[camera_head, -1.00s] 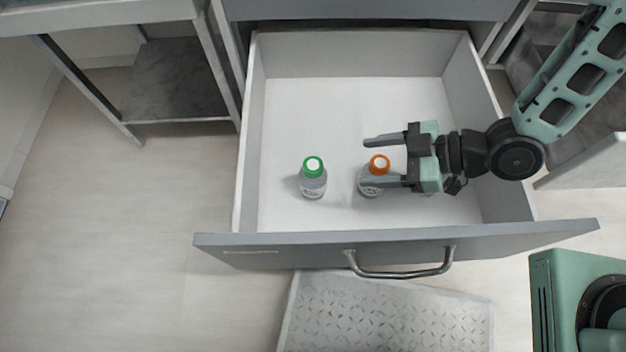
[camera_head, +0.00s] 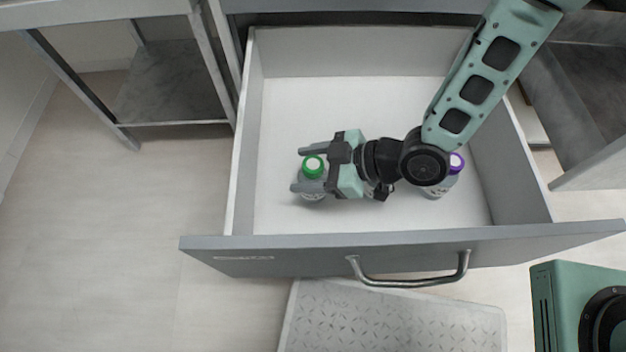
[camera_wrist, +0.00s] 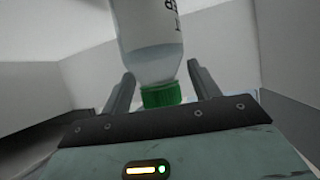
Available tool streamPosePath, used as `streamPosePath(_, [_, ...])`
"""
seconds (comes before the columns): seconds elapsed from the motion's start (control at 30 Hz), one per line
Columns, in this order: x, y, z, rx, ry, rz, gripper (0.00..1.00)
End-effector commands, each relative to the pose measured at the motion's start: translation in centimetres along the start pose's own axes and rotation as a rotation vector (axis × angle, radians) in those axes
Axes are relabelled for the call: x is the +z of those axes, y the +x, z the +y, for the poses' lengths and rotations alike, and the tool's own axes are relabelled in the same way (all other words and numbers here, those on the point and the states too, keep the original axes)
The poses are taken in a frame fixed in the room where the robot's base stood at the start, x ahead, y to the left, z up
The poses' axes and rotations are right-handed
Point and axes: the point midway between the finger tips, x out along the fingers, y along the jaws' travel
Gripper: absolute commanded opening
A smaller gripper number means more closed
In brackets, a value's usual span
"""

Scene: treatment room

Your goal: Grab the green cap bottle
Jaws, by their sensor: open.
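The green cap bottle (camera_head: 313,166) stands upright in the open drawer, left of the middle. It is clear with a white label and a green screw cap. My gripper (camera_head: 300,169) is open, with one finger on each side of the bottle in the head view. In the wrist view the bottle (camera_wrist: 150,45) appears upside down, its green cap (camera_wrist: 161,95) between the two open fingers. I cannot tell whether a finger touches it.
The open drawer (camera_head: 350,100) has grey side walls and a front panel with a metal handle (camera_head: 410,282). A purple-capped bottle (camera_head: 456,163) stands right, partly behind my arm. The orange-capped bottle's cap is hidden under my wrist. The drawer's back is clear.

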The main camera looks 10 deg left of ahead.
Motion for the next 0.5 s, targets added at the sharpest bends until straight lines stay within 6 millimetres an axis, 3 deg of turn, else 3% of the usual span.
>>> streamPosePath(0.07, [0.09,0.86,-0.03,-0.001,-0.001,0.001,0.61])
streamPosePath(0.27, [-0.02,0.91,0.02,0.001,0.001,0.000,0.61])
streamPosePath(0.5, [-0.02,0.89,0.01,0.000,0.001,0.000,0.06])
